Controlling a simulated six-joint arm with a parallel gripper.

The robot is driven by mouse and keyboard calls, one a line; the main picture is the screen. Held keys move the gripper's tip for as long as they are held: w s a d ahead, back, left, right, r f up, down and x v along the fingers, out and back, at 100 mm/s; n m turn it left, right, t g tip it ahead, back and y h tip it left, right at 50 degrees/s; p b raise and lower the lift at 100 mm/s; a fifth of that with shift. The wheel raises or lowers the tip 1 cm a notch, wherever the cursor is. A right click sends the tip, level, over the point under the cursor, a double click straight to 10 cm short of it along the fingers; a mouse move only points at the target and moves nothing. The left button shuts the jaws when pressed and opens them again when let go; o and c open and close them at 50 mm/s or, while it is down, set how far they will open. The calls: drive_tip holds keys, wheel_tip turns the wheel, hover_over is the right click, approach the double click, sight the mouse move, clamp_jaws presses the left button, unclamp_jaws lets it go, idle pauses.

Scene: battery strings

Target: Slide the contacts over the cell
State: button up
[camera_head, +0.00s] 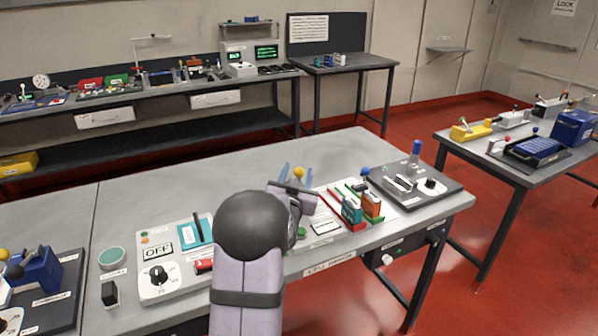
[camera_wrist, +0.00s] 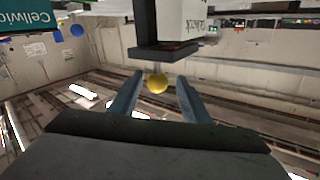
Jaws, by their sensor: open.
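A yellow ball knob (camera_head: 299,172) shows at my gripper (camera_head: 297,169), in the middle of the near bench. In the wrist view the knob (camera_wrist: 157,84) appears between the two blue-grey fingers of my gripper (camera_wrist: 160,80). The fingers are apart, with visible gaps on both sides of the knob. A dark bracket (camera_wrist: 165,52) and a white lettered block (camera_wrist: 184,24) appear above the knob there. A teal block (camera_head: 351,211) and an orange block (camera_head: 373,206) stand in a coloured holder to the right. My arm hides the bench beneath it; I cannot clearly make out the contacts or the cell.
A control panel (camera_head: 173,262) reading OFF lies left of my arm. A dark device (camera_head: 415,187) with a blue-topped post (camera_head: 416,148) stands at the bench's right end. The bench top (camera_head: 200,190) behind my gripper is clear.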

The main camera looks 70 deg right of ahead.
drive_tip(key=shift+s+a, duration=0.15)
drive_tip(key=shift+a, duration=0.55)
drive_tip(key=shift+s+a, duration=0.1)
drive_tip(key=shift+a, duration=0.55)
